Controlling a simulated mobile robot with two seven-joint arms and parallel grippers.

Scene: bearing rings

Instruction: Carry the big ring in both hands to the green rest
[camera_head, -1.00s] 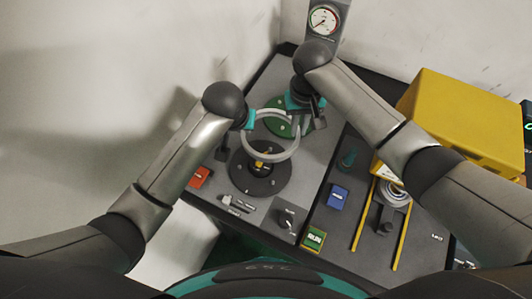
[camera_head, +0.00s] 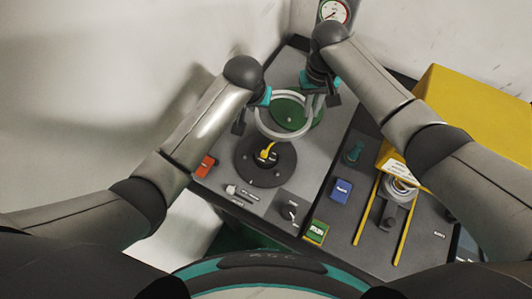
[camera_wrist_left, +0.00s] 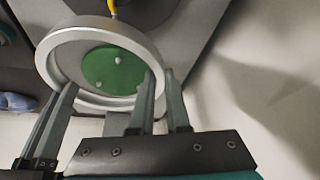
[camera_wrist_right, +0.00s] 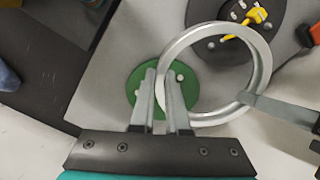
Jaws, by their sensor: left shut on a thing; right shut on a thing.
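The big silver ring (camera_head: 281,136) is held up between both arms. In the head view it lies partly over the green rest (camera_head: 290,114), a round green disc seen through its opening. My left gripper (camera_head: 260,101) is shut on the ring's left side, and my right gripper (camera_head: 317,93) on its far right side. In the left wrist view the ring (camera_wrist_left: 48,62) surrounds most of the green rest (camera_wrist_left: 98,66). In the right wrist view the ring (camera_wrist_right: 258,75) overlaps only part of the green rest (camera_wrist_right: 136,86). Its height above the rest is unclear.
A black round base (camera_head: 264,176) with a yellow piece (camera_head: 267,153) stands nearer me. An orange block (camera_head: 205,166), blue block (camera_head: 341,190) and green block (camera_head: 317,231) lie on the table. Yellow rails (camera_head: 364,211) and a large yellow box (camera_head: 465,115) are on the right.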

